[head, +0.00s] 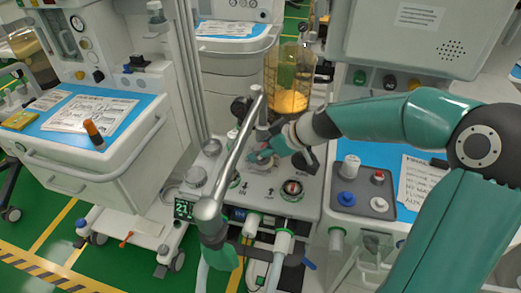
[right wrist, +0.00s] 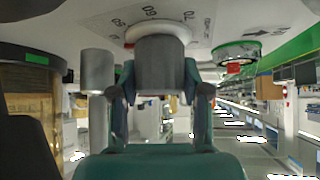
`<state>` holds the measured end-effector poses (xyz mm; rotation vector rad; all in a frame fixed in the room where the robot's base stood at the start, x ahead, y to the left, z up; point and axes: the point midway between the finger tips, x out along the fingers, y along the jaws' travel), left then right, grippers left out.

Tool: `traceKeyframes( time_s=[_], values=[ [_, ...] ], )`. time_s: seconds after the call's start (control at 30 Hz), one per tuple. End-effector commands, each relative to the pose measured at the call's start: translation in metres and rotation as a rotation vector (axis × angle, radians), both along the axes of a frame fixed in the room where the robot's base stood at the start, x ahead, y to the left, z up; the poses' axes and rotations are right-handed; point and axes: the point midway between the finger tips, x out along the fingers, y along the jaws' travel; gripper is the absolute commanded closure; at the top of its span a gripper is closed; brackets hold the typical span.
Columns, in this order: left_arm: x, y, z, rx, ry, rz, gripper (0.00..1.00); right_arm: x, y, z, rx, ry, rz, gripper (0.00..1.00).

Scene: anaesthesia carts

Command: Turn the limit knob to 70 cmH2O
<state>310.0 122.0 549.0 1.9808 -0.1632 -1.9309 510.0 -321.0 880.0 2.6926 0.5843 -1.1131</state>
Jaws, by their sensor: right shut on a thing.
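The limit knob (right wrist: 160,62) is a grey cylinder on a white collar in the right wrist view. Numbers are printed around it; they appear as 50, 60 and 70, upside down or tilted. My right gripper (right wrist: 160,92) has a finger on each side of the knob and is shut on it. In the head view my right gripper (head: 262,154) reaches down to the white valve panel (head: 262,190) from the right and hides most of the knob. The knob's pointer cannot be made out. My left gripper is not in view.
A grey bar (head: 232,150) slants over the panel, close to my right gripper. A green-ringed dial (head: 291,188) with a red centre is right of it. A canister (head: 290,82) with yellow contents stands behind. A grey block (head: 362,188) with small knobs is further right.

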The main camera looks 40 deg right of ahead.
Motion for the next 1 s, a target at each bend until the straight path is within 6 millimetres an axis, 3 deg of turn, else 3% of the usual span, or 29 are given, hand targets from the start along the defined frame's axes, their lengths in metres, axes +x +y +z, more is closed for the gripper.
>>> traceKeyframes(
  time_s=[1.0],
  values=[
    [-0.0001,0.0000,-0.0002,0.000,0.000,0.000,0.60,-0.0021,-0.0005,-0.0017,0.007,0.011,-0.114,0.89]
  ],
)
